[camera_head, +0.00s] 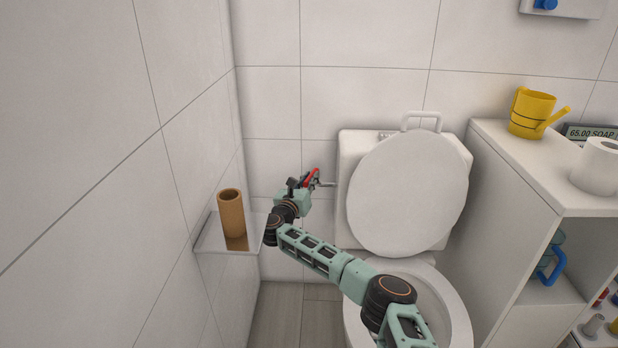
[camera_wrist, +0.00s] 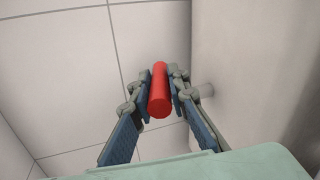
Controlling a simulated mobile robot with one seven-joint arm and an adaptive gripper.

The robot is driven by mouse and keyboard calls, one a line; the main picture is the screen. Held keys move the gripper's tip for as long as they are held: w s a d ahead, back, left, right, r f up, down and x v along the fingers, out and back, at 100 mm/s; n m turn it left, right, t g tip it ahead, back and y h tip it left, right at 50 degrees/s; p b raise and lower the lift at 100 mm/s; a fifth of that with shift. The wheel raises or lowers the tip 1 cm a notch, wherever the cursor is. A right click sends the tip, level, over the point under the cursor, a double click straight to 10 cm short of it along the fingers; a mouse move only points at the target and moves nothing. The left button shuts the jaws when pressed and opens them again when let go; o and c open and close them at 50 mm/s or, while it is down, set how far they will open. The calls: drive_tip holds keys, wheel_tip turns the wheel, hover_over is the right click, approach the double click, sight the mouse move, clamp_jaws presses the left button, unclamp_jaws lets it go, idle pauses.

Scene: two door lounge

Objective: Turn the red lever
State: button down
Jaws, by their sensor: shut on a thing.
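The red lever (camera_head: 313,176) is beside the left side of the toilet tank, near the tiled back wall. In the wrist view the red lever (camera_wrist: 159,90) is a red cylinder between the two finger pads. My gripper (camera_head: 306,181) is shut on it; in the wrist view my gripper (camera_wrist: 160,88) has a finger on each side of it. The lever's far end is hard to make out.
The toilet with its raised lid (camera_head: 408,195) stands right of the lever. A glossy ledge (camera_head: 215,240) on the left carries a brown cardboard tube (camera_head: 231,213). A white shelf unit (camera_head: 500,150) with a yellow watering can (camera_head: 531,112) and paper roll (camera_head: 597,166) stands right.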

drive_tip(key=n+y, duration=0.1)
drive_tip(key=d+n+y, duration=0.1)
drive_tip(key=y, duration=0.1)
drive_tip(key=n+y, duration=0.1)
drive_tip(key=y, duration=0.1)
drive_tip(key=shift+s+d+r+t, duration=0.1)
drive_tip(key=shift+d+r+t, duration=0.1)
drive_tip(key=shift+d+t, duration=0.2)
drive_tip(key=c, duration=1.8)
unclamp_jaws()
drive_tip(key=shift+f, duration=0.1)
drive_tip(key=shift+c, duration=0.2)
drive_tip(key=shift+a, duration=0.1)
drive_tip(key=shift+s, duration=0.1)
drive_tip(key=s, duration=1.2)
drive_tip(key=shift+a, duration=0.2)
drive_tip(key=shift+w, duration=0.1)
